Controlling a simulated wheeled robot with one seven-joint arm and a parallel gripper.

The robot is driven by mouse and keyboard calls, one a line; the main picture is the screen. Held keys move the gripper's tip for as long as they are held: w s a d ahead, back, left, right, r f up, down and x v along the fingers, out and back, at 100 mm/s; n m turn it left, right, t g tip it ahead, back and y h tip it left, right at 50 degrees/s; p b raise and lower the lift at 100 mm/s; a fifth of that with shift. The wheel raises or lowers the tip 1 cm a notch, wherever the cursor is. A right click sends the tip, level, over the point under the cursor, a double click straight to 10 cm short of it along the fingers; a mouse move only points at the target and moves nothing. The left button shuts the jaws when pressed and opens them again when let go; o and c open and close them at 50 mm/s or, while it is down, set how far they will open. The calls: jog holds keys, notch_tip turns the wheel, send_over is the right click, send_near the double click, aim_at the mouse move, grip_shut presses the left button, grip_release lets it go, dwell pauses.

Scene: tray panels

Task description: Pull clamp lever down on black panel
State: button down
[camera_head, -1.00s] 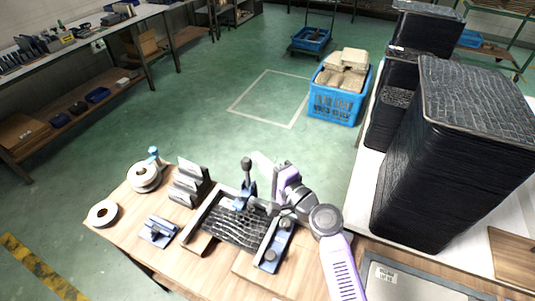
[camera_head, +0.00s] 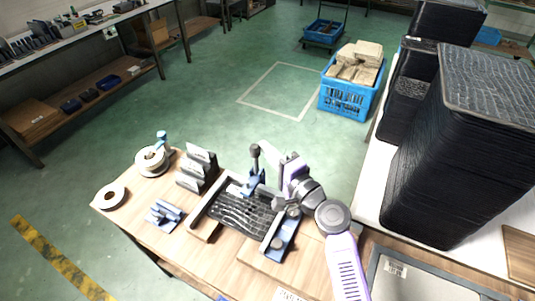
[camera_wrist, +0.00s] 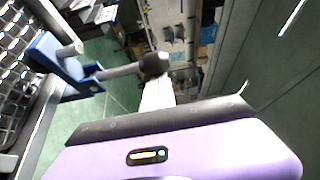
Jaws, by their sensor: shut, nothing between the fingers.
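The black panel (camera_head: 240,215) lies in a fixture on the wooden table, with a ribbed, grid-like surface. It shows at the left edge of the wrist view (camera_wrist: 14,42). A blue toggle clamp (camera_head: 253,186) stands at its far edge, with its lever upright and a dark knob (camera_head: 255,150) on top. In the wrist view, the clamp's blue base (camera_wrist: 62,66) is at left and its rod runs right to the dark knob (camera_wrist: 153,64). My gripper (camera_head: 265,148) is shut and empty, its pale fingers close beside the knob. Whether they touch it is unclear.
Dark upright plates (camera_head: 198,168), a small blue fixture (camera_head: 163,214) and white rolls (camera_head: 150,160) stand left of the panel. A tall stack of black trays (camera_head: 465,150) is at right. A blue crate (camera_head: 345,101) sits on the floor beyond.

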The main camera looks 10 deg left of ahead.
aim_at(255, 156)
jog(key=s+n+b, duration=0.1)
jog(key=b, duration=0.2)
jog(key=s+n+y+b, duration=0.1)
jog(key=b, duration=0.2)
jog(key=s+a+f+n+b, duration=0.1)
jog(key=b, duration=0.2)
jog(key=shift+a+n+t, duration=0.1)
jog(key=shift+n+t, duration=0.2)
jog(key=shift+t, duration=0.1)
jog(key=shift+s+a+b, duration=0.15)
jog(key=shift+s+b, duration=0.15)
jog(key=shift+b, duration=0.25)
jog(key=s+a+f+b, duration=0.1)
jog(key=s+f+b, duration=0.3)
jog(key=s+b, duration=0.1)
jog(key=shift+a, duration=0.4)
jog(key=shift+s+f, duration=0.1)
jog(key=shift+s, duration=0.05)
